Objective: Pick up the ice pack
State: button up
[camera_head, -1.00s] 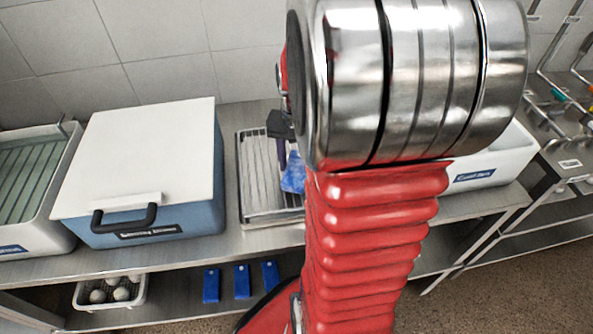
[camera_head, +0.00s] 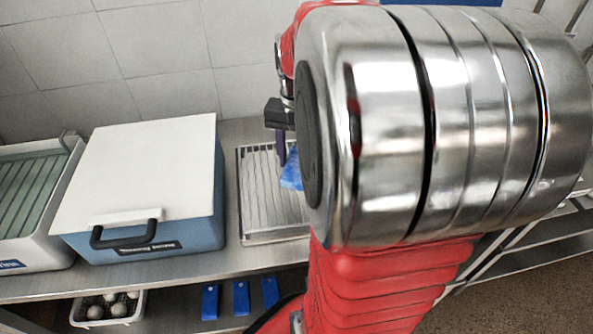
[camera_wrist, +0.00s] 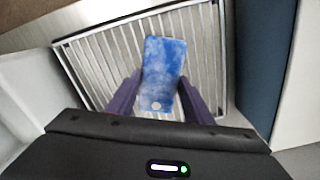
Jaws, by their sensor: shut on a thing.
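The ice pack is a mottled blue, flat slab. In the wrist view the ice pack (camera_wrist: 163,70) stands out between the two purple fingers of my gripper (camera_wrist: 160,95), which are shut on it. Behind it is a slatted metal rack. In the head view the ice pack (camera_head: 291,172) shows only in part, over the right side of the rack, with one purple finger of my gripper (camera_head: 282,150) at its top. My arm hides the rest. I cannot tell whether the pack touches the rack.
The metal rack tray (camera_head: 243,205) sits on a steel counter. A blue cooler box (camera_head: 170,235) with a white lid and black handle stands left of it. A white bin (camera_head: 50,235) with green slats is farther left. Below are several blue slabs (camera_head: 241,298) and a basket (camera_head: 80,312) of round items.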

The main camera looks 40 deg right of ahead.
jog(key=shift+r, duration=1.3)
jog(key=shift+d, duration=0.1)
